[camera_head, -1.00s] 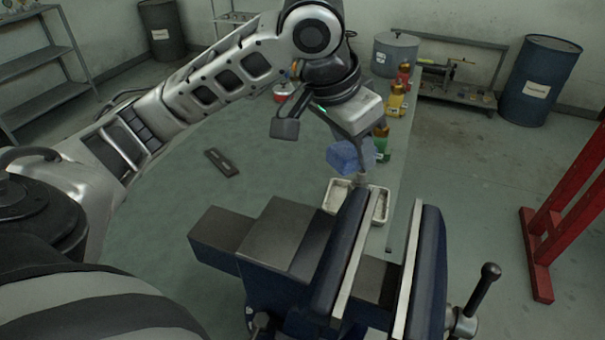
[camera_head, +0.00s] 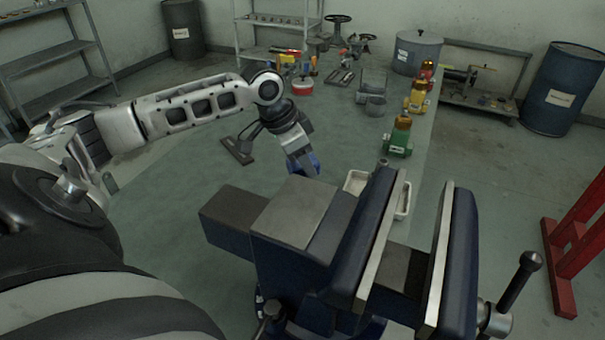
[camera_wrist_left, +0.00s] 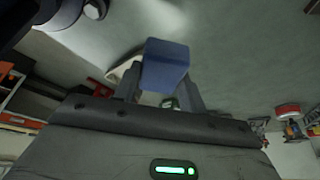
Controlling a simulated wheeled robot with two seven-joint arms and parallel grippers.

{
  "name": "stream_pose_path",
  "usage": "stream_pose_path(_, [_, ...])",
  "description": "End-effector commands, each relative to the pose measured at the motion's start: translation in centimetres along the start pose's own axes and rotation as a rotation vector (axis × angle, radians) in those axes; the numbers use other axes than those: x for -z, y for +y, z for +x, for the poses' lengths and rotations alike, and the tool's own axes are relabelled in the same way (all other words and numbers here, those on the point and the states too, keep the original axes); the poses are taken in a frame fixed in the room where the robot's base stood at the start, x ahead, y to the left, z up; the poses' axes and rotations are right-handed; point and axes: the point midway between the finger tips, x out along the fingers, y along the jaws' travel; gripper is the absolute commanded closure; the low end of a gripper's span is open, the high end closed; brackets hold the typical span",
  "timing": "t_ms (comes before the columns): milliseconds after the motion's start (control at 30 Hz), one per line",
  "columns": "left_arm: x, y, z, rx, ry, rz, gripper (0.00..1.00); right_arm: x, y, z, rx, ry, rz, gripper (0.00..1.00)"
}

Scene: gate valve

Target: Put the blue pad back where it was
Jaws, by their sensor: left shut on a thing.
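My left gripper (camera_head: 303,163) is shut on the blue pad (camera_head: 313,165). It holds the pad over the green table, behind the vise and left of the white tray (camera_head: 402,197). The pad shows in the head view only as a small blue patch, mostly hidden by the gripper. In the left wrist view the blue pad (camera_wrist_left: 164,66) is a plain block between the two fingers (camera_wrist_left: 160,97). My right gripper is not in view.
The large blue vise (camera_head: 330,230) fills the front centre. A dark flat plate (camera_head: 238,150) lies left of the gripper.

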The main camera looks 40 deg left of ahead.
Motion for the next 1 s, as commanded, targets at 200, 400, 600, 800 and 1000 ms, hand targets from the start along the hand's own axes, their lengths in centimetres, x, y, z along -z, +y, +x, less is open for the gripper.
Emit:
stream_pose_path(200, [-1.5,0.1,3.5,-0.003,-0.003,-0.001,0.77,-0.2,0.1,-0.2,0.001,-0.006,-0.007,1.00])
stream_pose_path(400, [-2.3,0.1,5.4,-0.003,-0.003,-0.001,0.77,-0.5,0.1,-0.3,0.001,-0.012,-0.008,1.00])
stream_pose_path(600, [-3.5,0.1,8.4,-0.003,-0.003,-0.001,0.77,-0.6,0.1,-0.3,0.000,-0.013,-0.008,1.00])
stream_pose_path(800, [-3.9,0.1,9.2,0.000,-0.002,0.000,0.77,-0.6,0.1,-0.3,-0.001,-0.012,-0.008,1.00])
stream_pose_path(1000, [-3.9,0.1,9.2,-0.001,-0.002,0.000,0.77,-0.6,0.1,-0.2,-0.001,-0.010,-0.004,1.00])
